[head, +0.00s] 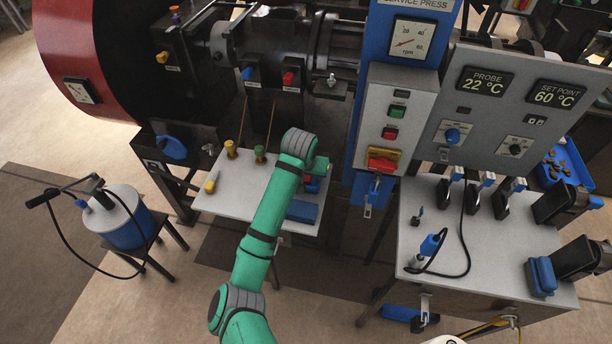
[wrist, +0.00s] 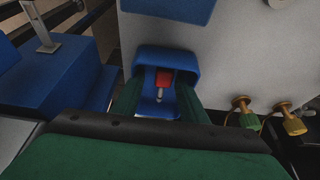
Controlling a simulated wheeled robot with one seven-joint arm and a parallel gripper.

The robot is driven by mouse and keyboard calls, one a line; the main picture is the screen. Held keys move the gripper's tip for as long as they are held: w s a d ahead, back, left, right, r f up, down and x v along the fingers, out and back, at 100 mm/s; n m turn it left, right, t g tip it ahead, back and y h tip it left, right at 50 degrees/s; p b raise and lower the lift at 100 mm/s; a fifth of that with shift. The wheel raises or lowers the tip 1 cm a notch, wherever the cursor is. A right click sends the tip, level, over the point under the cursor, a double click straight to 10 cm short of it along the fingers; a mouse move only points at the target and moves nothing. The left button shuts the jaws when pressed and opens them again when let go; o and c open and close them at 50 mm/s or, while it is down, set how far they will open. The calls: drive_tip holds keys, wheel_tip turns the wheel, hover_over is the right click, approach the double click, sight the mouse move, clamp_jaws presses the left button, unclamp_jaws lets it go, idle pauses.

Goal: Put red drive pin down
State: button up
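The red drive pin (wrist: 164,78), with a red head and a short metal shank, lies in a small blue holder (wrist: 152,55) in the wrist view. The holder is on the pale grey side table (head: 233,192). My gripper (wrist: 162,96) has its two dark green fingers spread over the holder, one on each side of the pin. A gap shows between each finger and the pin. In the head view my wrist hides most of the holder and the fingers; a bit of red and blue shows beside it. I cannot tell whether the fingers touch the holder.
The blue press column (head: 363,190) stands close on the right.

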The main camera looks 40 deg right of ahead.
drive_tip(key=shift+a, duration=0.1)
drive_tip(key=shift+r, duration=0.15)
drive_tip(key=v, duration=1.2)
drive_tip(key=shift+w, duration=0.1)
